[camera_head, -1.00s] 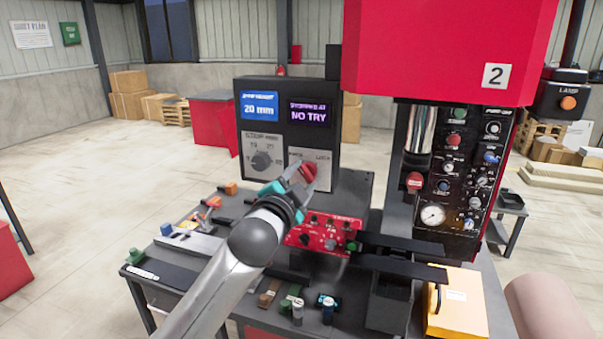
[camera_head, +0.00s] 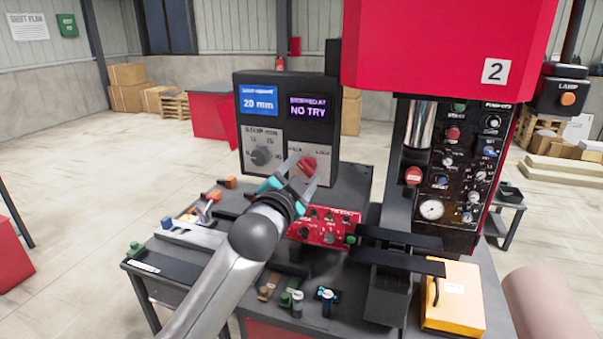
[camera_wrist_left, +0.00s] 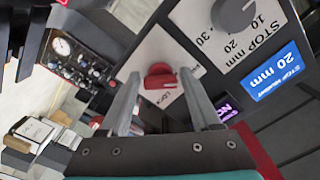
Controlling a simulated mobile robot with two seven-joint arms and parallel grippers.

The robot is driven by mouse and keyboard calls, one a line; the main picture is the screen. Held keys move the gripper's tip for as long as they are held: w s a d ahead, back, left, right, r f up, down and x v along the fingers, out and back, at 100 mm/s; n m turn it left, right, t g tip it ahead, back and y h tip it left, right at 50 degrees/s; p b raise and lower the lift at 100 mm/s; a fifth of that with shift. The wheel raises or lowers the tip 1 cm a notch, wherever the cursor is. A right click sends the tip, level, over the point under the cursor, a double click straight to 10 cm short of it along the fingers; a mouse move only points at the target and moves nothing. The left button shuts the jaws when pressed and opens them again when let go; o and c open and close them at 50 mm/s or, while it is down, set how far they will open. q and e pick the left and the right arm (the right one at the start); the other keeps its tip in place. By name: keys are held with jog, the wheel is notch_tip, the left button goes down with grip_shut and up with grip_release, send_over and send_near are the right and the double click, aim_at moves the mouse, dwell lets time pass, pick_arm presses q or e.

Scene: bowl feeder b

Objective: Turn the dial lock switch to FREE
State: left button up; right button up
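The dial lock switch is a red knob (camera_head: 309,163) on a pale plate on the front of the dark control box (camera_head: 285,84). In the left wrist view the red knob (camera_wrist_left: 160,81) sits on its white plate, with a red grip bar across it. The plate's lettering is partly hidden, so I cannot read which setting it points to. My left gripper (camera_head: 305,168) is open and empty in front of the knob. In the left wrist view its fingertips (camera_wrist_left: 159,76) lie either side of the knob; contact is not clear. My right gripper is not in view.
The grey STOP dial (camera_head: 262,156) is left of the knob, below a blue 20 mm screen (camera_head: 259,100). A purple screen (camera_head: 308,108) reads NO TRY. A red switch panel (camera_head: 322,228) is below my gripper. The red press (camera_head: 447,45) stands at right.

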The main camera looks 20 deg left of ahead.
pick_arm(q)
jog(key=shift+o, duration=1.2)
jog(key=s+b, duration=0.2)
jog(key=s, duration=1.3)
jog(key=shift+s+a, duration=0.15)
jog(key=shift+a, duration=0.1)
jog(key=shift+f, duration=0.1)
